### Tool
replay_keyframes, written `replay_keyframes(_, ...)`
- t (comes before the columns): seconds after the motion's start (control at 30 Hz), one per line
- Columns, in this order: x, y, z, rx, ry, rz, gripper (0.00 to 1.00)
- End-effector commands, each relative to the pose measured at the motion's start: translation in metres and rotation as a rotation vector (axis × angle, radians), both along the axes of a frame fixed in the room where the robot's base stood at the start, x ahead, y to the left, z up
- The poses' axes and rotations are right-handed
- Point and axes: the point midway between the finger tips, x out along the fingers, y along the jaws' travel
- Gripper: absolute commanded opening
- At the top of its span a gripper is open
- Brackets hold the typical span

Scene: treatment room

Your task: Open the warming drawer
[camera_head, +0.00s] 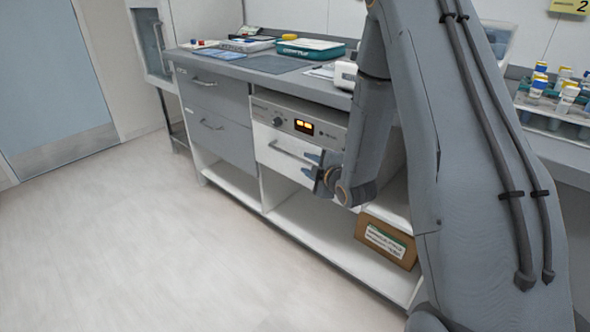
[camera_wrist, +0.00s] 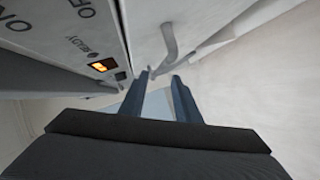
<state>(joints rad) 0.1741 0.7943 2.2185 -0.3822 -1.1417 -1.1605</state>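The warming drawer (camera_head: 272,138) is a white front below a control panel with a knob and a lit orange display (camera_head: 304,127). It looks shut. Its bar handle (camera_head: 288,152) runs across the front; the right end is partly hidden by my gripper (camera_head: 311,165). In the wrist view the handle (camera_wrist: 169,44) runs down toward the tips of my gripper (camera_wrist: 159,77). The two fingers are apart with nothing seen held. The tips are close to the handle's end; I cannot tell whether they touch it. The orange display (camera_wrist: 102,65) is at the left there.
Grey drawers (camera_head: 215,130) are left of the warming unit, with open shelves below. A cardboard box (camera_head: 386,241) sits on the lower shelf. A tube rack (camera_head: 552,122) is at right. The floor at left is clear.

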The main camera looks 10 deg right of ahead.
Motion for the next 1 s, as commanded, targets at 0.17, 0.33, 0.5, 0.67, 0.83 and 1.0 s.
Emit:
replay_keyframes(0.17,0.012,0.001,-0.022,-0.081,-0.173,0.063,0.29)
replay_keyframes(0.33,0.015,0.002,-0.024,-0.118,-0.256,0.085,0.29)
replay_keyframes(0.5,0.029,0.006,-0.024,-0.124,-0.270,0.089,0.29)
replay_keyframes(0.67,0.053,0.012,-0.026,-0.122,-0.271,0.088,0.29)
replay_keyframes(0.83,0.076,0.018,-0.028,-0.123,-0.269,0.089,0.29)
replay_keyframes(1.0,0.088,0.020,-0.028,-0.121,-0.267,0.087,0.29)
